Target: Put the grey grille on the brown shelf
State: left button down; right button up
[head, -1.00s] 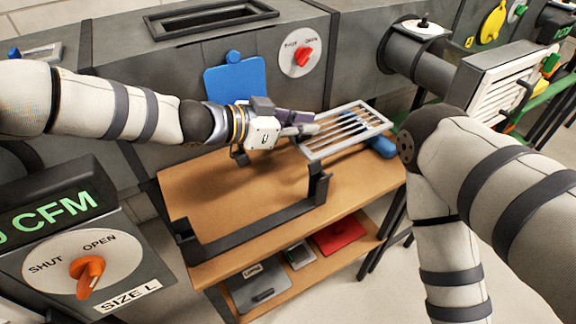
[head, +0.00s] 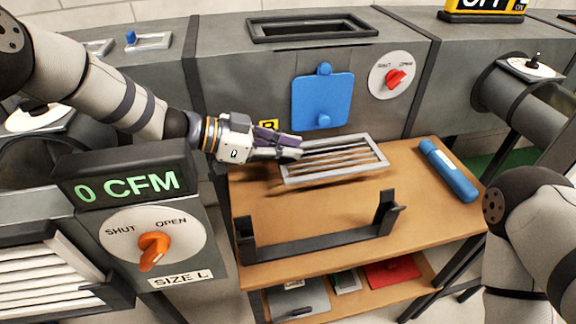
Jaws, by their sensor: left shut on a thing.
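The grey grille (head: 334,174), a rectangular frame with slats, is held just above the brown shelf (head: 340,262), tilted slightly, with a shadow under it. My left gripper (head: 290,154) is shut on the grille's left edge in the head view. The brown shelf is the wooden top of a two-level stand. My right arm shows at the right edge; its gripper is out of frame.
A black bracket (head: 318,246) stands along the front of the shelf top. A blue cylinder (head: 448,170) lies at its right end. The lower level holds a red flat piece (head: 391,271) and grey pieces. A grey duct with a blue plate (head: 322,103) stands behind.

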aim_at(286, 162)
pick_arm(q)
notch_tip(286, 162, down, 5)
jog(key=shift+f+b, duration=0.2)
jog(key=shift+b, duration=0.85)
jog(key=shift+r, duration=0.3)
jog(key=shift+f, duration=0.1)
pick_arm(e)
jog(key=shift+s+f+g, duration=0.3)
jog(key=shift+s+f, duration=0.65)
jog(key=shift+f, duration=0.15)
pick_arm(q)
jog(key=c, duration=1.7)
grip_release()
jog(key=shift+a+r, duration=0.1)
jog(key=shift+r, duration=0.15)
jog(key=v, duration=0.7)
jog(key=shift+s+a+p, duration=0.1)
jog(key=shift+p, duration=0.25)
pick_arm(e)
jog(key=shift+w+r, duration=0.25)
jog(key=shift+r, duration=0.05)
